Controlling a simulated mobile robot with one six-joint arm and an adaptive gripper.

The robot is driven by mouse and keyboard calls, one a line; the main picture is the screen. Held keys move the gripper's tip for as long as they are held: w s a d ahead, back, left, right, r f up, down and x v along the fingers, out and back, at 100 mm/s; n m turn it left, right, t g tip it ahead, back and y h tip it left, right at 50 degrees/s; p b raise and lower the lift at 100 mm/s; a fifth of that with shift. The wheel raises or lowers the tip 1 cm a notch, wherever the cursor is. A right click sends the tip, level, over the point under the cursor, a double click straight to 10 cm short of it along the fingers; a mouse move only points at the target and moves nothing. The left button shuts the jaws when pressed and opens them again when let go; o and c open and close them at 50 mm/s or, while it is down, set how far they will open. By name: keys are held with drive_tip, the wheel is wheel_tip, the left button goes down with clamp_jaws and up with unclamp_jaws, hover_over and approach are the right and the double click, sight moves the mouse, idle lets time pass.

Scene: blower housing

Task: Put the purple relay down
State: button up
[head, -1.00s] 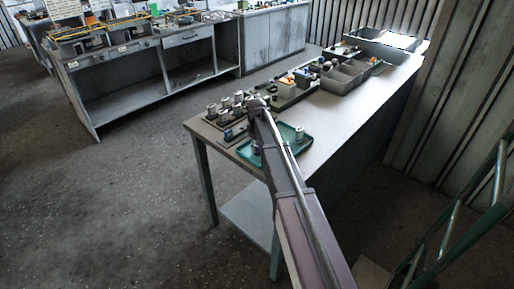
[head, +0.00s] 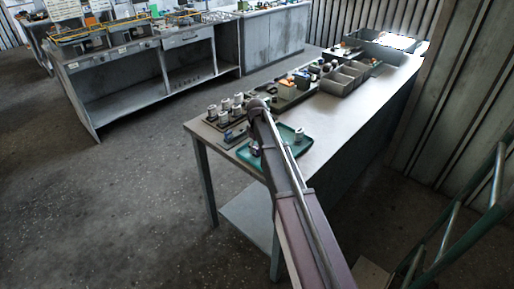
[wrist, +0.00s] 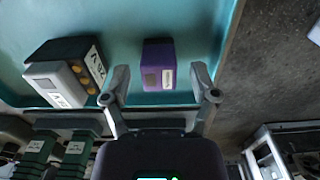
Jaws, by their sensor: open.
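The purple relay (wrist: 157,65) rests on the teal tray (wrist: 210,18) in the wrist view, with a pale label on its near face. My gripper (wrist: 161,72) is open, with one finger to the left of the relay and one to the right. Gaps show between the relay and both fingers. In the head view, the purple relay (head: 254,150) shows small at the left part of the green tray (head: 309,144). My arm covers the middle of that tray, and my gripper's fingers cannot be made out there.
A black and white block (wrist: 70,72) with a label stands on the tray left of my gripper. Several parts (head: 225,106) stand behind, and grey bins (head: 345,80) sit farther back. The table front right is clear.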

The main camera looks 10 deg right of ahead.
sight(257, 147)
wheel_tip(257, 147, up, 11)
drive_tip(key=p, duration=1)
drive_tip(key=shift+r+p, duration=0.15)
drive_tip(key=shift+p, duration=0.25)
drive_tip(key=s+m, duration=0.7)
drive_tip(key=s, duration=2.2)
drive_tip(key=shift+s, duration=0.1)
drive_tip(key=shift+f+b, duration=0.55)
